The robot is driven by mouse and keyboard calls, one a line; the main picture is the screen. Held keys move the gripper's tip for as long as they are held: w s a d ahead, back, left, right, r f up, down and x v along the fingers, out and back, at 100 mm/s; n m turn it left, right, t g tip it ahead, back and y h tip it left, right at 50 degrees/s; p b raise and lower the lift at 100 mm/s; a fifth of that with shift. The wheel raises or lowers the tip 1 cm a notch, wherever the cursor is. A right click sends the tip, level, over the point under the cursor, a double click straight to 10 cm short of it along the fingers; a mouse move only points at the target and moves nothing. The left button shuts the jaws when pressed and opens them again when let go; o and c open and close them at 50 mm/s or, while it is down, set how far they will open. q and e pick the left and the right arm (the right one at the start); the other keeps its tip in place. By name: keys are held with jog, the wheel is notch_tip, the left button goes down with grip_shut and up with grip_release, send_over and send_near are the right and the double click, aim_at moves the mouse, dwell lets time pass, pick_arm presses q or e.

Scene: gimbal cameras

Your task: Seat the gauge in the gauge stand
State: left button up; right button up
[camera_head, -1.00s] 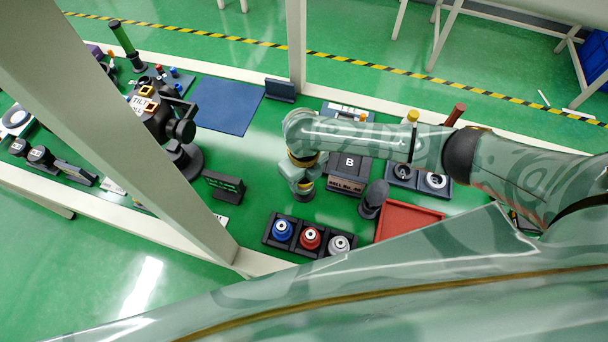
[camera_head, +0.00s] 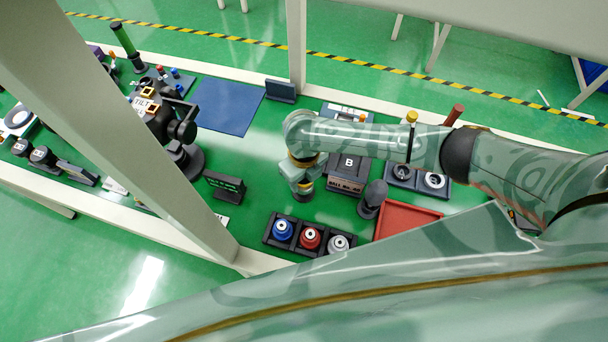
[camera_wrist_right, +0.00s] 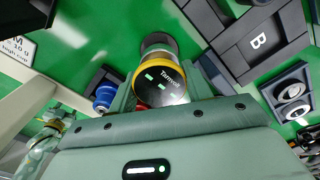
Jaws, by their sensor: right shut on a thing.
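My right gripper (camera_head: 303,182) points down over the green table, left of the black box marked B. In the right wrist view my right gripper (camera_wrist_right: 162,92) is shut on a round piece with a yellow ring and a dark lettered face with green marks, which looks like the gauge (camera_wrist_right: 160,82). A dark round base (camera_wrist_right: 158,42) shows just beyond it and may be the gauge stand. The gauge hides part of that base, so I cannot tell whether they touch. My left gripper is not in view.
The box marked B (camera_head: 349,167) stands close on the right. A dark rack (camera_head: 270,238) with blue, red and grey pieces lies in front, with a red tray (camera_head: 408,218) to its right. A black gimbal (camera_head: 180,130) and a white post (camera_head: 297,45) stand to the left and behind.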

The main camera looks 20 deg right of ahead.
jog(key=shift+f+b, duration=0.95)
jog(key=shift+f, duration=0.4)
jog(key=o, duration=1.1)
jog(key=shift+r, duration=0.1)
notch_tip(320, 180, up, 16)
jog(key=p, duration=0.5)
jog(key=shift+r+p, duration=0.15)
jog(key=shift+p, duration=0.15)
